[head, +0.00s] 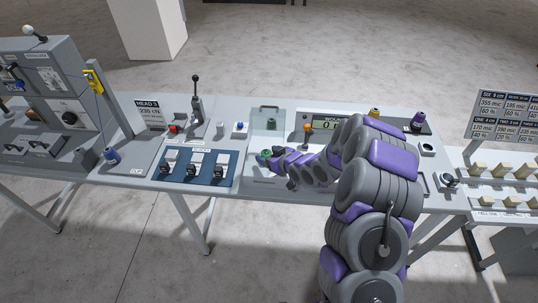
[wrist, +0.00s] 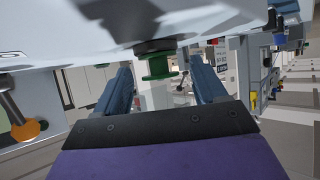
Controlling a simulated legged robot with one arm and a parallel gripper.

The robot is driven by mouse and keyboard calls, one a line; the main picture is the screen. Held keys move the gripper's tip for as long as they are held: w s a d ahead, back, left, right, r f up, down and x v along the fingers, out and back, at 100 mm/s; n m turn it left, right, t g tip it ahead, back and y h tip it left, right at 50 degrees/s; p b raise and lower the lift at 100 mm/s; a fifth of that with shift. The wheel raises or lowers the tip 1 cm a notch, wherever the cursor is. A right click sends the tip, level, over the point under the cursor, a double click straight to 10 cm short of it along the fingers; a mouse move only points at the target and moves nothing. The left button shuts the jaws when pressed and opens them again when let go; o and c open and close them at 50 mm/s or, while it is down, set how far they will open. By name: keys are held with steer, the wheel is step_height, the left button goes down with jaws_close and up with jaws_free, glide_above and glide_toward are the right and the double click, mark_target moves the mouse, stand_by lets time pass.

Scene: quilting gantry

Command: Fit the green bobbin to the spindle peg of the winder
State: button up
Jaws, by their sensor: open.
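The green bobbin (head: 266,153) is at the left tip of my arm in the head view, low over the winder panel. In the wrist view the green bobbin (wrist: 160,68) shows between the fingertips, with a dark round part against its upper end in the picture. I cannot tell whether that part is the spindle peg. My gripper (wrist: 160,66) is open, with a blue finger on each side of the bobbin and gaps visible. In the head view my gripper (head: 276,155) is small and partly hidden by its own wrist.
A clear guard (head: 267,119) stands behind the gripper. An orange-knobbed lever (head: 307,128) and a display (head: 328,124) are to its right. A yellow bobbin (head: 375,112) and a purple bobbin (head: 418,119) stand farther right. A blue switch panel (head: 197,166) lies left.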

steer(key=p+v, duration=0.1)
steer(key=v, duration=1.6)
steer(key=shift+s, duration=0.15)
steer(key=shift+d, duration=0.1)
